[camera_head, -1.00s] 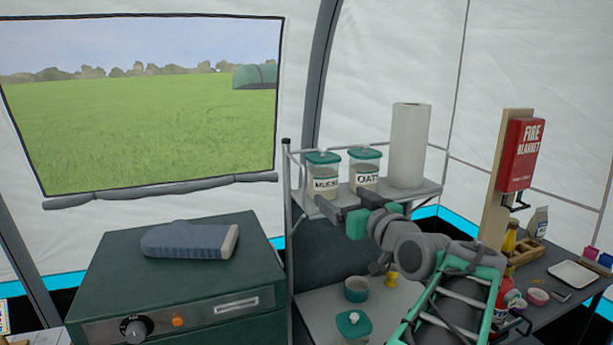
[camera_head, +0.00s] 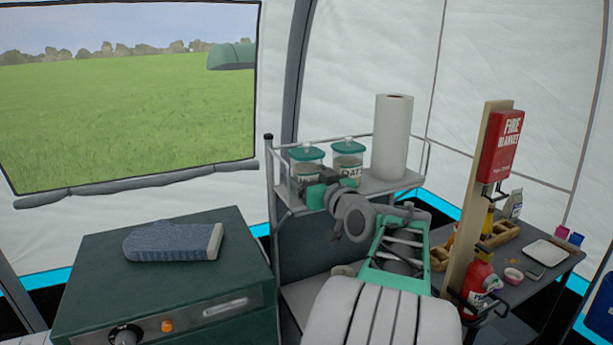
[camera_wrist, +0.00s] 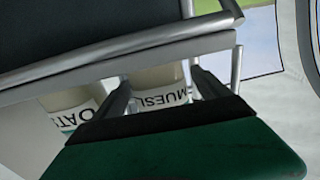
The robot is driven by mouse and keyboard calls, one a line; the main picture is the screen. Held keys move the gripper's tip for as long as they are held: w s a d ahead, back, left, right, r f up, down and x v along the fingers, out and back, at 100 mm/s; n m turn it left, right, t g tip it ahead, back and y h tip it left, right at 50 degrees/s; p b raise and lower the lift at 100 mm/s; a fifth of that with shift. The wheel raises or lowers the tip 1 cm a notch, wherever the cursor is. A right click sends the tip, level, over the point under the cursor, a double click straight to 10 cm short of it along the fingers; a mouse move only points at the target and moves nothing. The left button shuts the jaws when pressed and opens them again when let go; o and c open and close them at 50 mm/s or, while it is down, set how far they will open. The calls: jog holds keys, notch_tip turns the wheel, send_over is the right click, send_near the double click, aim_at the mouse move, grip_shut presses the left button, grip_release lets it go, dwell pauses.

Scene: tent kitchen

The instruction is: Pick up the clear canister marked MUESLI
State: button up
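The MUESLI canister (camera_head: 306,165) is clear with a teal lid and stands upright at the left of the upper wire-railed shelf. My gripper (camera_head: 312,190) is in front of its lower part and hides some of the label. In the wrist view the MUESLI canister (camera_wrist: 160,80) shows between the two dark fingers of my gripper (camera_wrist: 160,86). The fingers are apart, so the gripper is open. I cannot tell whether they reach around the canister or touch it.
A matching OATS canister (camera_head: 347,162) stands close on the right, with a paper towel roll (camera_head: 392,137) beyond it. The shelf rail (camera_wrist: 150,42) runs close by in the wrist view. A green oven (camera_head: 160,275) with a blue mitt (camera_head: 172,242) stands at left.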

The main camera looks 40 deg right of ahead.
grip_shut()
dwell(0.8)
